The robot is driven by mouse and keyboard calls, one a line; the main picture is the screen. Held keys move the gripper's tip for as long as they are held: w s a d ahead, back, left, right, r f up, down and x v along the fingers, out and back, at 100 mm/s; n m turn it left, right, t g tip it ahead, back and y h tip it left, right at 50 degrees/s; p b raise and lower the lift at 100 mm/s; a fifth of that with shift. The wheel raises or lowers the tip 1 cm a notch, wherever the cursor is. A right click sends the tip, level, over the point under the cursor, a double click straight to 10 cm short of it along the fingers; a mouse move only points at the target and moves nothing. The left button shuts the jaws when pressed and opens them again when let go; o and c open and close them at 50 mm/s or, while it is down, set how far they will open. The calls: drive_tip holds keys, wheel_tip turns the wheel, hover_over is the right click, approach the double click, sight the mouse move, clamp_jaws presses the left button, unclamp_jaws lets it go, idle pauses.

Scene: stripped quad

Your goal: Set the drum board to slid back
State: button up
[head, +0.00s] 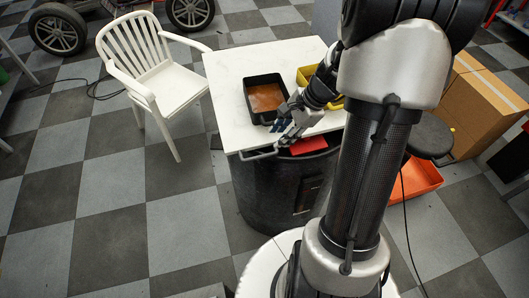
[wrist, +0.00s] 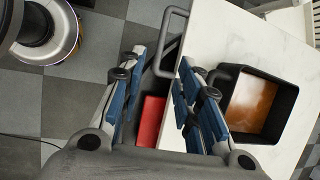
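The drum board is a white, marbled slab (head: 228,75) lying on top of a dark drum (head: 262,195). A grey bar handle (head: 258,154) sticks out from its near edge; the wrist view shows the handle (wrist: 167,30) just beyond my fingertips. Part of the drum's top is uncovered beside the board, and a red thing (wrist: 150,121) shows in that dark gap. My gripper (head: 288,134) hangs low over the board's near edge. In the wrist view my gripper (wrist: 163,62) has its blue-padded fingers spread, with nothing held between them. Whether a finger touches the handle, I cannot tell.
A black tray (head: 249,98) with an orange-brown bottom and a yellow bin (head: 305,72) sit on the board. A white chair (head: 150,62) stands left. An orange tray (head: 424,180), a black stool (head: 430,135) and a cardboard box (head: 485,105) are right. Front-left floor is clear.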

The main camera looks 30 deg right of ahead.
sight(262, 155)
drive_tip(key=b+x, duration=0.4)
drive_tip(key=x, duration=0.8)
drive_tip(key=shift+w+f, duration=0.1)
drive_tip(key=shift+w, duration=0.1)
clamp_jaws()
